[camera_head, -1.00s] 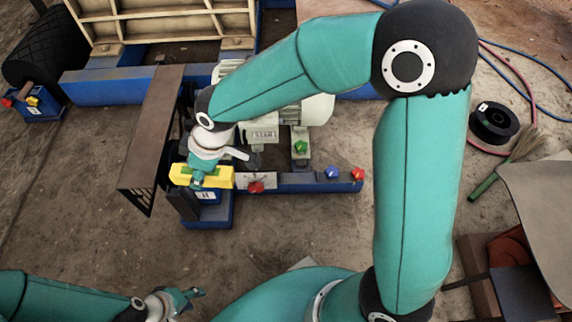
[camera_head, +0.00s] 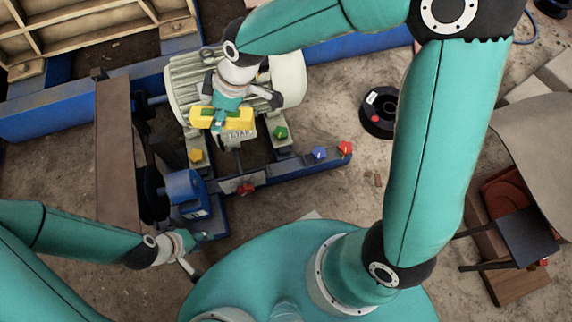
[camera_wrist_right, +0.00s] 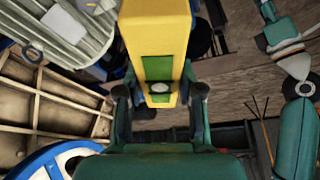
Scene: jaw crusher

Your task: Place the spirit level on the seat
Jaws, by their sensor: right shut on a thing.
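The spirit level (camera_head: 238,119) is a yellow bar with a green window. My right gripper (camera_head: 226,106) is shut on it and holds it in front of the grey-green motor (camera_head: 192,80), as seen in the head view. In the right wrist view the level (camera_wrist_right: 155,38) stands between the two dark fingers of the right gripper (camera_wrist_right: 160,98). My left gripper (camera_head: 188,258) is at lower left, apart from the level, near a blue block (camera_head: 187,188); its fingers are too small to judge. I cannot tell which surface is the seat.
A blue frame (camera_head: 300,165) carries red, blue, green and yellow knobs. A brown guard plate (camera_head: 116,150) stands left of the motor. A black spool (camera_head: 379,108) lies on the floor to the right. A ribbed cream panel (camera_head: 75,35) is at upper left.

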